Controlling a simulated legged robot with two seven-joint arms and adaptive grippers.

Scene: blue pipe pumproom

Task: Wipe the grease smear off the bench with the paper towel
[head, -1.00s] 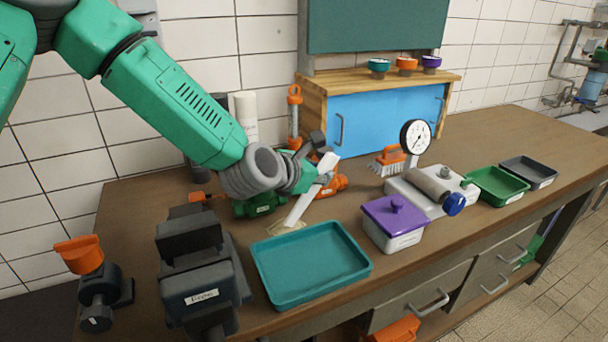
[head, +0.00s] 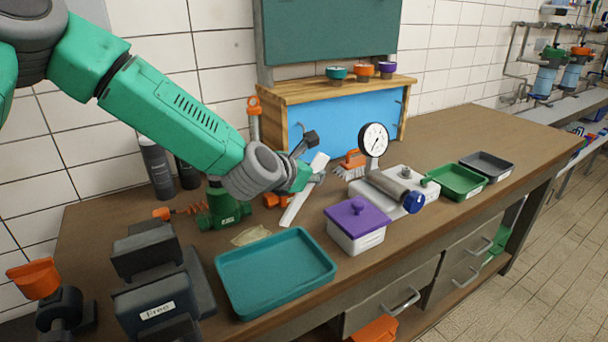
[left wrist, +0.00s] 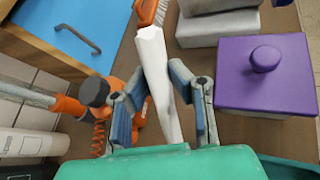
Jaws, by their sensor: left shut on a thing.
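My left gripper (head: 309,179) is shut on the white paper towel (head: 303,193), a folded strip that hangs tilted over the bench. In the left wrist view the towel (left wrist: 160,80) stands between the two fingers of the gripper (left wrist: 165,100). A pale yellowish patch, which looks like the grease smear (head: 251,235), lies on the wooden bench (head: 85,222) behind the teal tray. The towel is to the right of this patch and apart from it. I cannot tell whether its lower end touches the bench. My right gripper is not in view.
The teal tray (head: 275,275) is in front of the smear. A purple-lidded box (head: 357,225) stands right of the towel, a dark vise (head: 160,280) at left. A green tool (head: 222,208), orange brush (head: 352,160) and pressure gauge (head: 374,139) are close by.

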